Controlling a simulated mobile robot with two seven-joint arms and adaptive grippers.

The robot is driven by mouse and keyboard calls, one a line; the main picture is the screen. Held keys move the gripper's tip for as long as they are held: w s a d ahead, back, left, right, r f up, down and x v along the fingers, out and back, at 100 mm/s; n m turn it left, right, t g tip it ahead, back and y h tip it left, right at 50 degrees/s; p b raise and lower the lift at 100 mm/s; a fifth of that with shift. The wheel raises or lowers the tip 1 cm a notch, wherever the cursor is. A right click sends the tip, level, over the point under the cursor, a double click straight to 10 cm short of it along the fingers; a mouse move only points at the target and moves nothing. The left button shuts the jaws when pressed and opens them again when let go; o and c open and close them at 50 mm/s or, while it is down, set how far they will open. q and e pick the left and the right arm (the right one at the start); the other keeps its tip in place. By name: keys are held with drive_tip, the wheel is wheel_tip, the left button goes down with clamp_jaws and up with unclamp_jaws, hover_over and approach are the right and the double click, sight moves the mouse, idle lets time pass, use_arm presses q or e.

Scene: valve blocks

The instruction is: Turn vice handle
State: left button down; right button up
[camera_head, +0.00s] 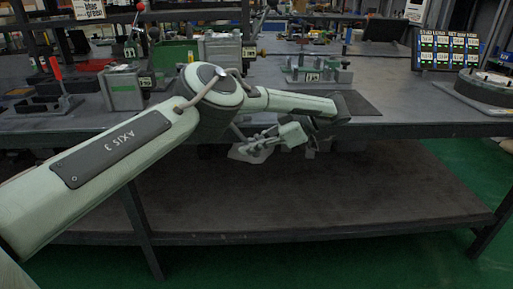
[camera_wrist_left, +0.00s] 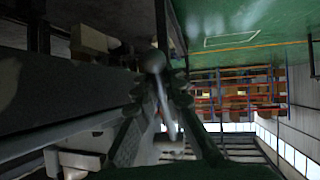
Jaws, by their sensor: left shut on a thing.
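My left gripper (camera_head: 252,143) is at the front edge of the workbench, partly below the tabletop, with its fingers pointing left. In the left wrist view, a thin metal rod with a round ball end (camera_wrist_left: 153,62), which looks like the vice handle, lies between the two fingers of my left gripper (camera_wrist_left: 158,88). The fingers are shut on it. In the head view the handle cannot be made out clearly, and my arm hides part of the bench there. The vice body cannot be told with certainty. My right gripper is not in view.
A lower shelf (camera_head: 330,200) below is largely bare.

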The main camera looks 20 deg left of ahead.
use_arm(q)
drive_tip(key=shift+s+a+f+m+g+y+p, duration=0.15)
drive_tip(key=shift+s+a+f+g+y, duration=0.15)
drive_tip(key=shift+a+y, duration=0.7)
drive_tip(key=shift+s+a+f+m+g+y+p, duration=0.2)
drive_tip(key=shift+s+a+f+y, duration=0.1)
drive_tip(key=shift+a+y, duration=0.65)
drive_tip(key=shift+s+a+f+m+g+y+p, duration=0.1)
drive_tip(key=shift+s+a+f+m+g+y, duration=0.15)
drive_tip(key=shift+a+y, duration=0.7)
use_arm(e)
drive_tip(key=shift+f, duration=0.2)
use_arm(q)
drive_tip(key=shift+d, duration=0.2)
drive_tip(key=c, duration=1.6)
unclamp_jaws()
drive_tip(key=shift+s, duration=0.1)
drive_tip(key=shift+f, duration=0.1)
drive_tip(key=shift+d, duration=0.1)
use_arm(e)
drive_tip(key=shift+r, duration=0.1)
